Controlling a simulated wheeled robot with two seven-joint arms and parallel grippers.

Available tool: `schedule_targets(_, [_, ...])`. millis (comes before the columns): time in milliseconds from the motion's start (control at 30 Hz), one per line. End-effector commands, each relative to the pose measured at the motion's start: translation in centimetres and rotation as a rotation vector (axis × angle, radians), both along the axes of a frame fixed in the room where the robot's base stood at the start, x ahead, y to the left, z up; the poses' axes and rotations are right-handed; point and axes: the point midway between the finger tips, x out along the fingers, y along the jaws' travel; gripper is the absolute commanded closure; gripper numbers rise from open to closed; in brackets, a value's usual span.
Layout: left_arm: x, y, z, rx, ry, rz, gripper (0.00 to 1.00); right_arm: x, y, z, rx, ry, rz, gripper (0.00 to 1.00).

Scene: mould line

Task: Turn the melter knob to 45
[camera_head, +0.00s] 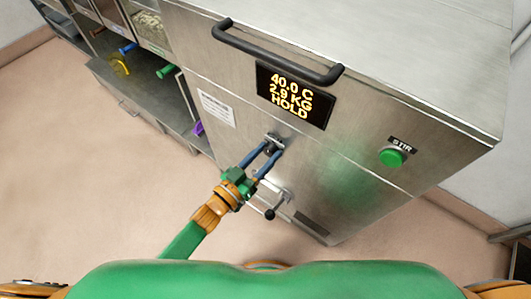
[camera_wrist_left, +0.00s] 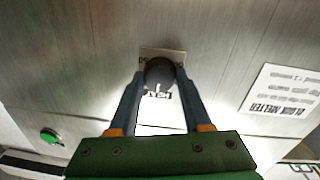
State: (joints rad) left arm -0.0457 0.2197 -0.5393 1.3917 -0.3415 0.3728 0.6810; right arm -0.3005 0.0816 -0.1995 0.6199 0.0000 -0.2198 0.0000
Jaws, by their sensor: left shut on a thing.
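The melter (camera_head: 330,160) is a large brushed-steel cabinet. Its display (camera_head: 295,96) reads 40.0 C, 2.9 KG, HOLD. The melter knob (camera_wrist_left: 159,72) is dark and round, on a small light plate marked HEAT, in the left wrist view. My left gripper (camera_head: 270,148) reaches the melter's front below the display. In the left wrist view its two blue fingers (camera_wrist_left: 157,84) are shut on the knob, one on each side. The fingers hide much of the knob in the head view, and its pointer setting cannot be read. My right gripper is not in view.
A green STIR button (camera_head: 391,157) is at the right of the front. A black handle bar (camera_head: 275,55) runs above the display. A lever with a black ball end (camera_head: 270,213) sticks out below the knob. Shelves with bins (camera_head: 145,75) stand left; open floor (camera_head: 80,180) lies there.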

Motion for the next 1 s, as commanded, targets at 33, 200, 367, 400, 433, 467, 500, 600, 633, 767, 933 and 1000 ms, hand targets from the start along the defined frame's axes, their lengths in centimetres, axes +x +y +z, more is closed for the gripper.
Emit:
schedule_targets(33, [0.0,0.0,0.0,0.001,-0.001,0.0,1.0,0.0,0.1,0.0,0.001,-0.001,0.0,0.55])
schedule_targets(200, [0.0,0.0,0.0,0.018,-0.013,0.0,1.0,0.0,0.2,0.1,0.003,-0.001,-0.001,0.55])
schedule_targets(367, [0.0,0.0,0.1,0.073,-0.053,0.0,1.0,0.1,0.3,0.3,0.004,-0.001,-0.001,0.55])
schedule_targets(400, [0.0,0.0,0.1,0.094,-0.068,0.0,1.0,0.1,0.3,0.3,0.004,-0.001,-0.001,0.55])
schedule_targets(433, [0.0,0.0,0.1,0.112,-0.081,0.001,1.0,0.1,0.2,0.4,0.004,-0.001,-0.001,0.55])
schedule_targets(467, [0.0,0.0,0.1,0.13,-0.094,0.0,1.0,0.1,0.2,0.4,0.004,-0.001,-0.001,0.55])
schedule_targets(500, [0.0,0.0,0.1,0.156,-0.114,0.0,1.0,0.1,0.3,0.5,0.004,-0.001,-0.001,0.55])
schedule_targets(600, [0.0,-0.1,0.2,0.23,-0.168,0.0,1.0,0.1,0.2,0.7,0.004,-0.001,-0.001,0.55])
schedule_targets(633, [0.0,-0.1,0.2,0.253,-0.184,0.0,1.0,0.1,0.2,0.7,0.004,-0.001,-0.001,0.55])
schedule_targets(767, [-0.1,-0.1,0.2,0.354,-0.258,0.0,1.0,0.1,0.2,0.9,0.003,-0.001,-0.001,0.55])
schedule_targets(933, [-0.1,-0.1,0.1,0.484,-0.353,0.0,1.0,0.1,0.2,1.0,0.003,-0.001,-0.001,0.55])
schedule_targets(1000, [-0.1,-0.1,0.1,0.533,-0.388,0.0,1.0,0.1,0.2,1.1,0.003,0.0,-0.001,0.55])
